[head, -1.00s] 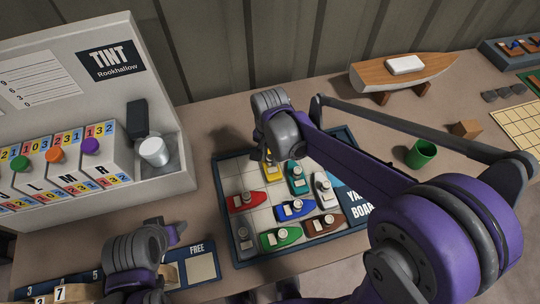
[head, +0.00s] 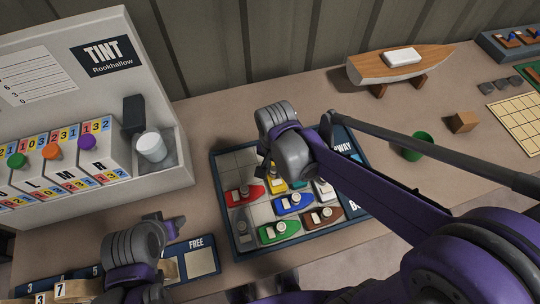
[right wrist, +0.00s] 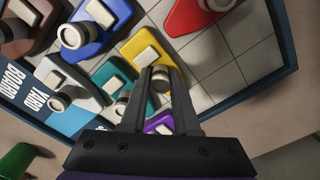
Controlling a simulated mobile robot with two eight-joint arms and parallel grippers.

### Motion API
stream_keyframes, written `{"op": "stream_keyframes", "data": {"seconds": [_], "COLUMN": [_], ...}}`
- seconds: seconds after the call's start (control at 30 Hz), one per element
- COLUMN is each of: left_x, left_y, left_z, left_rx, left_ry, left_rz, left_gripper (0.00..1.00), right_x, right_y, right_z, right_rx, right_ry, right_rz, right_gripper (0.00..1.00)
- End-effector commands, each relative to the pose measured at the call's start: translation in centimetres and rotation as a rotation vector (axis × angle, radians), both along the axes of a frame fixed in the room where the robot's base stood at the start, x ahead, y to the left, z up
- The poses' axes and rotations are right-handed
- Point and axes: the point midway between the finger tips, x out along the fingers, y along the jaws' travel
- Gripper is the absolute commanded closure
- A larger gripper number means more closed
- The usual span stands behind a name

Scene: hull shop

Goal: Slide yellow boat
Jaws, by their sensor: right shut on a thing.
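The yellow boat (head: 277,186) sits on the gridded boat board (head: 236,250), partly hidden under my right gripper (head: 266,172) in the head view. In the right wrist view the yellow boat (right wrist: 138,50) lies beside the teal boat (right wrist: 123,88). My right gripper (right wrist: 161,76) is shut on its round funnel. The red boat (head: 246,194) is to its left in the head view, and the blue boat (head: 294,203) is in front. A purple boat (right wrist: 160,124) shows partly between the fingers. My left gripper (head: 178,224) is low at the left, its fingertips unclear.
Bare cells lie beside the yellow boat in the right wrist view. Green (head: 280,231), brown (head: 323,216) and white (head: 323,190) boats crowd the board. The tint dispenser (head: 152,185) stands left. A green cup (head: 418,146) and wooden block (head: 463,122) stand right.

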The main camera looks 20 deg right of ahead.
Motion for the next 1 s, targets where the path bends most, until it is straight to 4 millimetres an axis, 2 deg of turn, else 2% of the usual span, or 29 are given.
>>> {"op": "stream_keyframes", "data": {"seconds": [0.3, 0.33, 0.5, 0.83, 1.0], "left_x": [0.0, 0.0, 0.0, 0.0, 0.1], "left_y": [0.0, 0.0, 0.0, 0.0, 0.0], "left_z": [0.0, 0.0, 0.0, 0.1, 0.5], "left_rx": [0.000, 0.000, 0.000, 0.000, 0.000], "left_ry": [0.000, 0.000, 0.000, 0.000, -0.002], "left_rz": [0.000, 0.000, 0.000, 0.000, 0.000], "left_gripper": [0.40, 0.40, 0.40, 0.40, 0.40], "right_x": [-0.2, -0.2, -0.2, -0.2, -0.2], "right_y": [0.0, 0.0, 0.0, 0.0, 0.0], "right_z": [0.1, 0.1, 0.1, 0.3, 2.5], "right_rx": [0.000, 0.000, 0.000, 0.000, 0.000], "right_ry": [-0.001, -0.001, -0.001, -0.001, -0.001], "right_rz": [0.000, 0.000, 0.000, 0.000, 0.000], "right_gripper": [1.00, 0.69, 0.40, 0.40, 0.40]}}
